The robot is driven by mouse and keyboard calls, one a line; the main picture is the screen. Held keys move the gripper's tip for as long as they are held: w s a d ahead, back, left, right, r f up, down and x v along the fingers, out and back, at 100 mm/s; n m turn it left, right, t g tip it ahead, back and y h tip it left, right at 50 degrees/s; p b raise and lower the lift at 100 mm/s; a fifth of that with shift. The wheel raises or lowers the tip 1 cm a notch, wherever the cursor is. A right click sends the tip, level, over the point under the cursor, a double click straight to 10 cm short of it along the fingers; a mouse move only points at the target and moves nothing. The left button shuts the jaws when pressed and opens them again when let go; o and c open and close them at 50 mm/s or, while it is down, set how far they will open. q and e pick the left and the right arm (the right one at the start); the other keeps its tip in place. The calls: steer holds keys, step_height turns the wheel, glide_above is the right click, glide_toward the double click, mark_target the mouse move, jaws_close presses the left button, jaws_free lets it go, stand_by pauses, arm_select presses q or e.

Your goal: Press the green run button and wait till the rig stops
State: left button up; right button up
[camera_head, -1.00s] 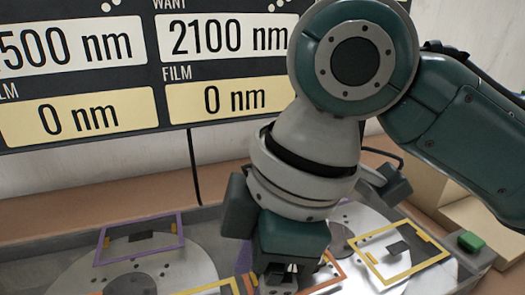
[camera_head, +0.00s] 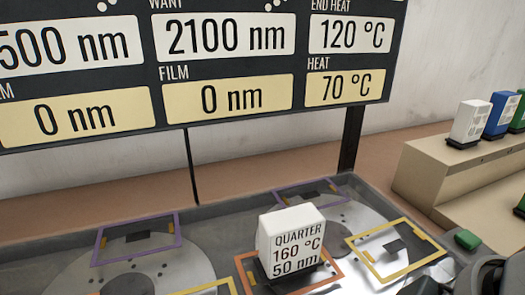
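The green run button (camera_head: 467,240) sits on the right corner of the grey rig (camera_head: 370,188), and nothing covers it. A white block (camera_head: 291,243) marked "QUARTER 160 °C 50 nm" stands at the orange frame (camera_head: 330,264) on the rig. The board (camera_head: 230,65) reads WANT 2100 nm, FILM 0 nm, END HEAT 120 °C and HEAT 70 °C in its visible columns. A dark rounded part, perhaps of my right arm, shows at the lower right edge. No fingertips of either gripper are in view.
Purple frames (camera_head: 137,237) and a yellow frame (camera_head: 399,252) lie over round metal plates on the rig. A tan stepped stand (camera_head: 435,180) at the right holds a white block (camera_head: 469,122), a blue block (camera_head: 500,115) and a green one at the edge.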

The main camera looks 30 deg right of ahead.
jaws_close()
stand_by(1.4)
